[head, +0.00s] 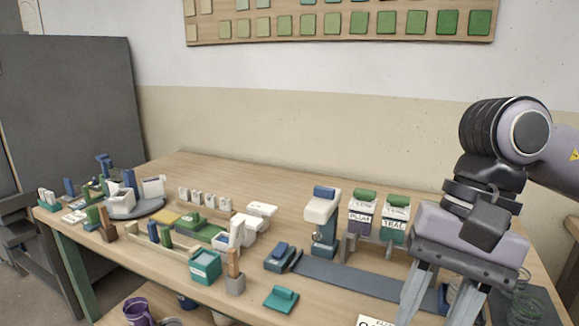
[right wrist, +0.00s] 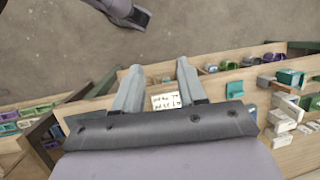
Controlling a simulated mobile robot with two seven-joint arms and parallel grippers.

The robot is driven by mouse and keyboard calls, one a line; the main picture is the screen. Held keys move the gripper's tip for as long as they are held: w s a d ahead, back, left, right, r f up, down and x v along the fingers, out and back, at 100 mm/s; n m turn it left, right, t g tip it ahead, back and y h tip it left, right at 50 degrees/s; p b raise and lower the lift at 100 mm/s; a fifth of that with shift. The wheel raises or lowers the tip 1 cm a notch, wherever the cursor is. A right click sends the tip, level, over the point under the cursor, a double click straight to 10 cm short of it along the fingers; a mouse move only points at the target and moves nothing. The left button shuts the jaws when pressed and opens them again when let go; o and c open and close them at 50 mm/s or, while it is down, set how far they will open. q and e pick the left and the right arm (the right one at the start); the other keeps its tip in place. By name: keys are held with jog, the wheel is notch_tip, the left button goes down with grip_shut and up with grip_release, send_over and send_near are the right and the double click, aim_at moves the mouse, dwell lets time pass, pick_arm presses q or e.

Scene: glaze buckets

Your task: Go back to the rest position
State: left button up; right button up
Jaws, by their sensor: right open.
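My right gripper (head: 440,308) hangs over the front right of the table (head: 345,262), fingers pointing down. Its fingers are spread apart in the right wrist view (right wrist: 158,70), with nothing held between them. A white label card (right wrist: 166,101) shows past the fingers there, apparently below them. Two labelled containers with green tops stand behind and left of the gripper: one reads like PLUM (head: 361,216), the other TEAL (head: 395,222). My left gripper cannot be made out in the head view.
A blue-grey strip (head: 350,279) runs along the table's front. A teal box (head: 205,266), a white and blue stand (head: 322,222) and a round tray (head: 150,209) with small items stand further left. A purple bucket (head: 137,312) is on the lower shelf. The table's back is clear.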

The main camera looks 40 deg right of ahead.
jog(key=w+a+r+m+g+y, duration=0.1)
jog(key=w+a+r+m+y, duration=0.15)
jog(key=a+y, duration=0.55)
jog(key=w+a+r+m+g+y, duration=0.1)
jog(key=a+r+m+y, duration=0.3)
jog(key=a, duration=0.6)
jog(key=w+d+m+t, duration=0.3)
jog(key=w+m+t, duration=1.1)
jog(key=m+t, duration=0.8)
jog(key=w+d+f+m+g+h, duration=0.15)
jog(key=d+f+m+h, duration=0.25)
jog(key=f+m+h, duration=0.5)
jog(key=w+d+f+m+g+h, duration=0.1)
jog(key=d+f+m+g+h, duration=0.35)
jog(key=f+m, duration=0.75)
jog(key=s+f+m+g+h, duration=0.2)
jog(key=s+f+m+g, duration=0.75)
jog(key=s+f, duration=0.85)
jog(key=w+a+f+t+y+b, duration=0.1)
jog(key=w+a+f+t+b, duration=0.15)
jog(key=f+b, duration=0.4)
jog(key=w+a+f+t+y+b, duration=0.1)
jog(key=w+f+t+b, duration=0.25)
jog(key=f, duration=0.65)
notch_tip(320, 180, up, 17)
jog(key=d+p, duration=0.1)
jog(key=p, duration=1.7)
jog(key=shift+d+f+n, duration=0.2)
jog(key=shift+n, duration=0.2)
